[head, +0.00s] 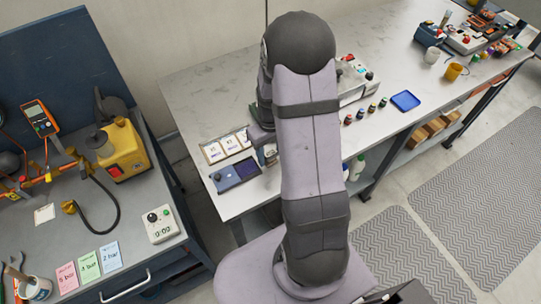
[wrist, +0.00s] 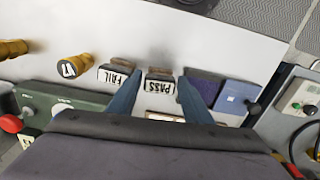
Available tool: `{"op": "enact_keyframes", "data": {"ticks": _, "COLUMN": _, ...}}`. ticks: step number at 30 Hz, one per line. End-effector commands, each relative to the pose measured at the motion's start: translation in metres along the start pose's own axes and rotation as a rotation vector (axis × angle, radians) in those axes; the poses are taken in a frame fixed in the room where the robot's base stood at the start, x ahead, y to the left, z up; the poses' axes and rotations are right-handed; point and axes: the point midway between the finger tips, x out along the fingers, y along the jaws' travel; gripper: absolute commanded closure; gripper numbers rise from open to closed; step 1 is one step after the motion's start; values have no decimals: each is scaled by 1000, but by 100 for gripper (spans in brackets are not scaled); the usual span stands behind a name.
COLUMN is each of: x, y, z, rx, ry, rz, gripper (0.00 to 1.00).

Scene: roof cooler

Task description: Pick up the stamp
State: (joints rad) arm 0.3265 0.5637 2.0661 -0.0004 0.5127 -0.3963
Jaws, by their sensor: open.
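Two stamps with brown tops stand side by side in the wrist view, one marked PASS (wrist: 160,84) and one marked FAIL (wrist: 113,76). My gripper (wrist: 160,77) is open, its two blue fingers pointing down at the table. In the picture the PASS stamp lies between the fingertips, and the FAIL stamp is just outside the left finger. I cannot tell how high the fingertips are above the table. In the head view my arm hides most of the gripper and the stamps.
A dark ink pad (head: 245,169) with a blue lid (head: 225,179) lies beside the stamps. A yellow cylinder marked 17 (wrist: 75,67) and a green box (wrist: 50,100) with a red button are left in the wrist view.

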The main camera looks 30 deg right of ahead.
Motion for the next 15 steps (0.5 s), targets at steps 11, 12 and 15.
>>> {"op": "enact_keyframes", "data": {"ticks": 11, "x": 0, "y": 0, "z": 0, "rx": 0, "ry": 1, "rz": 0, "gripper": 87}}
{"op": "enact_keyframes", "data": {"ticks": 12, "x": 0, "y": 0, "z": 0, "rx": 0, "ry": 1, "rz": 0, "gripper": 87}}
{"op": "enact_keyframes", "data": {"ticks": 15, "x": 0, "y": 0, "z": 0, "rx": 0, "ry": 1, "rz": 0, "gripper": 87}}
